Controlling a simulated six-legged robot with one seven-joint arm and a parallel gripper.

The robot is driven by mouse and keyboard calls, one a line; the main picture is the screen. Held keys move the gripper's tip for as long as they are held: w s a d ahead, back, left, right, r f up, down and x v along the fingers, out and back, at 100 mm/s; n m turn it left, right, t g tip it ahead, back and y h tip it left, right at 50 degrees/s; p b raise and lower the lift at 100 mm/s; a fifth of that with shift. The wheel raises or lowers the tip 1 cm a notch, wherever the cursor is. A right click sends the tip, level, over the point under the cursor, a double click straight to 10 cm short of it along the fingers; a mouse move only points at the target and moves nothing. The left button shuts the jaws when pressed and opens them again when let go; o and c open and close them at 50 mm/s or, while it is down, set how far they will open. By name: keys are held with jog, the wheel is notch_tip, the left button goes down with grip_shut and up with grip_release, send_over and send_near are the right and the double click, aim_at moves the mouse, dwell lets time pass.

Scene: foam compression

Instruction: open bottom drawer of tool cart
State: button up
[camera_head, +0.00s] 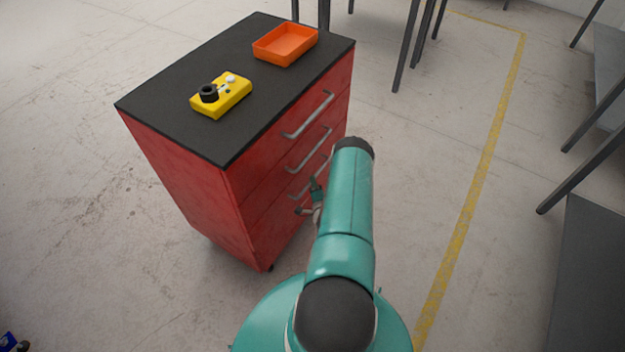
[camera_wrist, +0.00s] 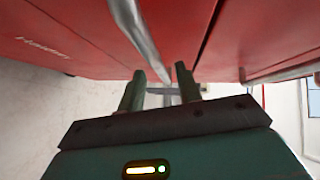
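The red tool cart (camera_head: 190,185) with a black top stands left of my arm. Its drawer front carries a top handle (camera_head: 309,117), a middle handle (camera_head: 309,151) and a lowest visible handle (camera_head: 306,181), partly hidden by my arm. All drawers look shut. My gripper (camera_head: 309,198) is beside the lowest visible handle. In the wrist view my gripper (camera_wrist: 160,75) has its fingers apart. A grey metal handle (camera_wrist: 139,32) runs down toward the gap between the fingertips, close to the red front. I cannot tell whether a finger touches it.
On the cart top lie a yellow box with a black knob (camera_head: 222,95) and an orange tray (camera_head: 286,44). Dark table legs (camera_head: 407,45) stand behind, and a grey panel (camera_head: 590,270) is at right. Floor with a yellow line (camera_head: 470,200) lies clear right of the cart.

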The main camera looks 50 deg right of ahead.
jog(key=shift+x, duration=1.55)
grip_shut()
jog(key=shift+s, duration=0.1)
